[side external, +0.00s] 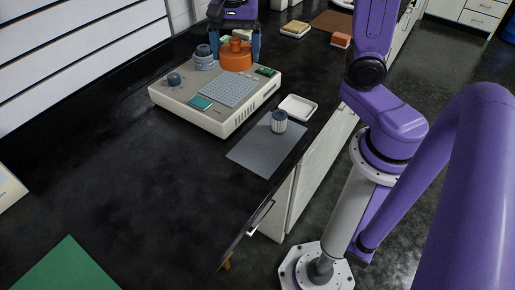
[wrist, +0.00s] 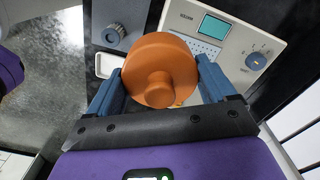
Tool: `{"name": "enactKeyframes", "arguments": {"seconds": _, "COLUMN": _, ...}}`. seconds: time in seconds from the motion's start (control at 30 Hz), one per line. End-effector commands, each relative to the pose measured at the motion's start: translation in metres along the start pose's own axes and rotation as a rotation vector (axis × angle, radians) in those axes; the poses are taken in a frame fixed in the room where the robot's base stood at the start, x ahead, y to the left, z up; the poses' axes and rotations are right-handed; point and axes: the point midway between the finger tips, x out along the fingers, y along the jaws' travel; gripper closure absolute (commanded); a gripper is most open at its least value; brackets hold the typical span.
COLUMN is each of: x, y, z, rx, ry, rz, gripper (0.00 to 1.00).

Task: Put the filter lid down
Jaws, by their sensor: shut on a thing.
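The orange filter lid (side external: 237,58), a round cap with a knob on top, is at the back of the beige device (side external: 234,117). My gripper (side external: 236,45) reaches down from above with a blue finger on either side of it. In the wrist view the lid (wrist: 160,60) fills the space between the two fingers of my gripper (wrist: 160,82), which is shut on it. What lies under the lid is hidden, and I cannot tell whether it touches the device.
A grey ribbed cylinder with a dark top (side external: 204,60) stands close left of the lid. Another ribbed cylinder (side external: 279,125) stands on a grey mat (side external: 262,153), by a white tray (side external: 298,107).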

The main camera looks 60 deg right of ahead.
Motion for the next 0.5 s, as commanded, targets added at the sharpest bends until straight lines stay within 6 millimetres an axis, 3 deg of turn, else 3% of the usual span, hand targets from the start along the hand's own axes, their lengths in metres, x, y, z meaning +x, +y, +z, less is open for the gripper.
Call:
{"name": "enactKeyframes", "arguments": {"seconds": 0.2, "x": 0.012, "y": 0.030, "z": 0.041, "rx": -0.107, "ry": 0.000, "rz": 0.001, "gripper": 0.45}}
{"name": "enactKeyframes", "arguments": {"seconds": 0.5, "x": 0.030, "y": 0.081, "z": 0.083, "rx": -0.248, "ry": 0.000, "rz": 0.001, "gripper": 0.45}}
